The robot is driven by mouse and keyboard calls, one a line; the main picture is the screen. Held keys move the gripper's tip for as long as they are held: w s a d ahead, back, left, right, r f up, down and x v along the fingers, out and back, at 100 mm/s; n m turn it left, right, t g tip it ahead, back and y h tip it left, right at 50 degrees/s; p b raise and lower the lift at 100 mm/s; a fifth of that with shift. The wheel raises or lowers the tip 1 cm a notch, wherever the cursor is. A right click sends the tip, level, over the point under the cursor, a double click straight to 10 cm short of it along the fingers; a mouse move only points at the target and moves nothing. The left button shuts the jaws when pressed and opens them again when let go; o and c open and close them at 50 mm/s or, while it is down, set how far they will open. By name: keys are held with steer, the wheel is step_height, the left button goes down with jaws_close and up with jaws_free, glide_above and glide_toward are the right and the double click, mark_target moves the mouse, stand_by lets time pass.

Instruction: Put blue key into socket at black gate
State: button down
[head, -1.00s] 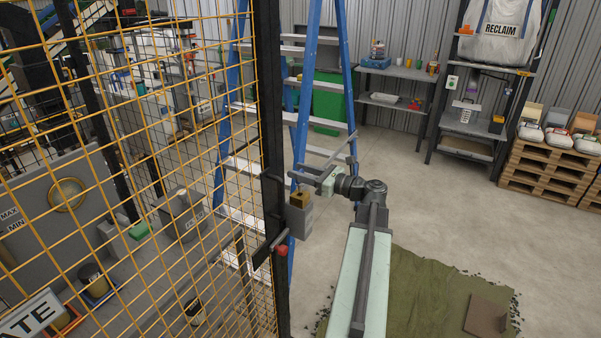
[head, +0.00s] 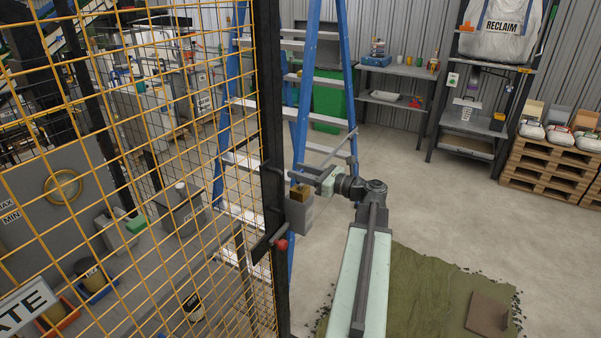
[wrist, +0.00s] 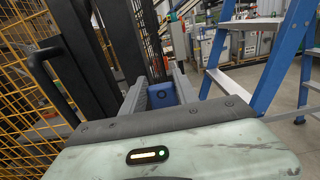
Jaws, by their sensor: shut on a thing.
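My gripper (head: 308,180) is at the black gate post (head: 270,130) in the head view, just above and beside a grey box with a brass-coloured top (head: 300,213). In the wrist view the two grey jaws of my gripper (wrist: 161,90) are shut on the blue key (wrist: 162,97), of which a small blue part with a dark round mark shows. The black gate frame (wrist: 95,50) stands close to the left of the jaws. The key is too small to make out in the head view. I cannot tell whether it touches a socket.
Yellow mesh (head: 130,150) fills the left side. A red-knobbed handle (head: 281,244) sits low on the gate post. A blue stepladder (head: 307,90) stands close behind my gripper. A green mat (head: 420,295) lies at lower right. Open floor (head: 440,215) lies to the right.

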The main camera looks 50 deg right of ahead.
steer(key=shift+f+b, duration=0.75)
steer(key=shift+f, duration=0.05)
steer(key=c, duration=0.9)
jaws_free()
steer(key=shift+o, duration=0.2)
steer(key=v, duration=0.7)
steer(key=shift+s, duration=0.4)
